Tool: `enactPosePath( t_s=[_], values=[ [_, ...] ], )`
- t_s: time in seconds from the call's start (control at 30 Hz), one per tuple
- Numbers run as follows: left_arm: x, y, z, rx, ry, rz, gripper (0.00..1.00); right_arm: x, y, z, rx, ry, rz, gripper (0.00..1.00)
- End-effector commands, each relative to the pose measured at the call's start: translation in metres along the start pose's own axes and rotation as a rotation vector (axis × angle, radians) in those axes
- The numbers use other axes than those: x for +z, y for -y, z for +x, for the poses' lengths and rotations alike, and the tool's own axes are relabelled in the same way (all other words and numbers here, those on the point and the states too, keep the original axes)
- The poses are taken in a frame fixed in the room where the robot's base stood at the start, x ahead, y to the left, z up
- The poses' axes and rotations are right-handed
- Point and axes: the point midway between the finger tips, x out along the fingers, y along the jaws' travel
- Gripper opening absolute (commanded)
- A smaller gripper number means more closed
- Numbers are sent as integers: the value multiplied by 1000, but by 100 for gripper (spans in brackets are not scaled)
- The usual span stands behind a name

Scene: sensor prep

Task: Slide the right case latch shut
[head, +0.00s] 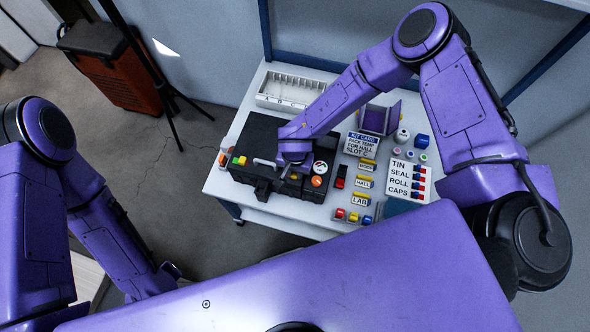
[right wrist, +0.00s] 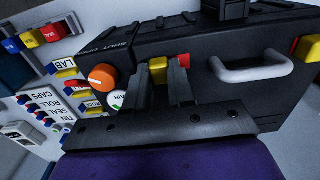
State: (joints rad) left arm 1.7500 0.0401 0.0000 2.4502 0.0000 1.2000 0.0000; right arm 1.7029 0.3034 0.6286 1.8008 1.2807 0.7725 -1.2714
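The black case (head: 262,135) lies on the white table, with a pale handle (right wrist: 252,68) on its face. A yellow slider (right wrist: 158,70) with a red patch beside it sits between the orange knob and the handle; I take it for the right latch. My right gripper (right wrist: 166,68) is over it, its two dark fingers a little apart, with the yellow slider showing at their tips. Contact is not clear. In the head view my right gripper (head: 291,160) largely hides this latch. The left latch (head: 241,161) shows yellow and green. My left gripper is out of view.
An orange knob (head: 316,181) and a round gauge (head: 320,168) are close to the right of my right gripper. Label blocks, a kit card (head: 362,143) and a cap board (head: 408,182) fill the table's right side. A white compartment tray (head: 283,101) stands behind the case.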

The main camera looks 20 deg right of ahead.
Motion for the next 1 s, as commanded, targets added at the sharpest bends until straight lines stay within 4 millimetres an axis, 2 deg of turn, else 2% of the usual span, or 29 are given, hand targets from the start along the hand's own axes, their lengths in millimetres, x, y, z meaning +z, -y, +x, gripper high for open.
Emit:
enactPosePath(
  t_s=[0.2,0.43,0.67,0.7,0.77,1.0],
  values=[
    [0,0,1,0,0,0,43,-1,1,0,0,-1,1,0],
    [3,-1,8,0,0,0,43,-1,25,2,0,-2,0,0],
    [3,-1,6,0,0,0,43,0,28,0,-3,-1,-2,0],
    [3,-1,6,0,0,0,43,0,28,0,-4,-1,-2,29],
    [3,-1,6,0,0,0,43,0,28,0,-4,-1,-2,49],
    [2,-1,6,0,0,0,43,0,27,0,-3,-1,-1,49]
  ],
)
